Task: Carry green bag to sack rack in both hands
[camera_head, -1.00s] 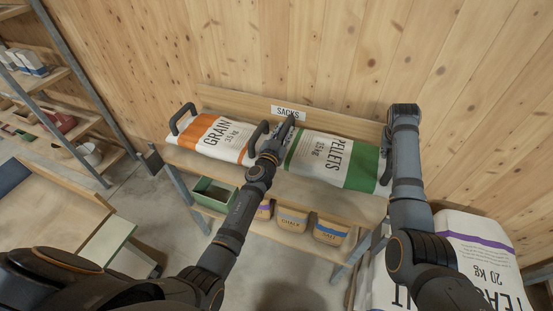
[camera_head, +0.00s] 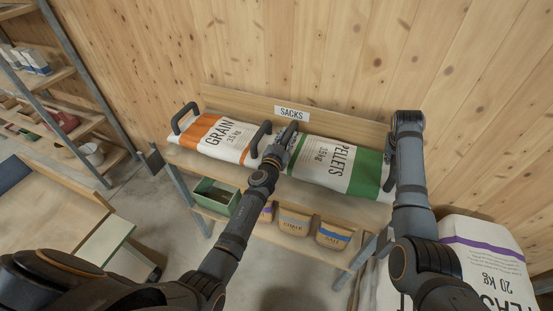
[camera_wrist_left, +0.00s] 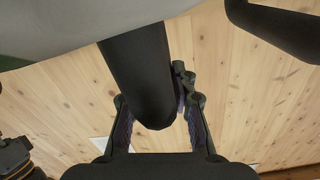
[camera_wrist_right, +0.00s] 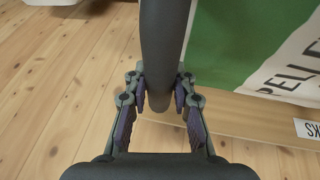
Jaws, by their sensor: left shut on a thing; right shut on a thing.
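The green bag (camera_head: 326,163), white with green bands and marked PELLETS, lies flat at the right part of the sack rack (camera_head: 240,100), whose back board carries a SACKS label. It looks at or just above the shelf; I cannot tell if it touches. My left gripper (camera_head: 284,142) is shut on the bag's left dark handle, which fills the left wrist view (camera_wrist_left: 140,75). My right gripper (camera_head: 391,160) is shut on the right handle, seen between the fingers in the right wrist view (camera_wrist_right: 160,60). The bag's green end also shows there (camera_wrist_right: 235,45).
An orange-banded GRAIN bag (camera_head: 222,137) lies close to the left of the green bag. A lower shelf holds a green bin (camera_head: 215,196) and small sacks (camera_head: 293,221). A large white sack (camera_head: 485,260) stands at right. Wooden wall behind.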

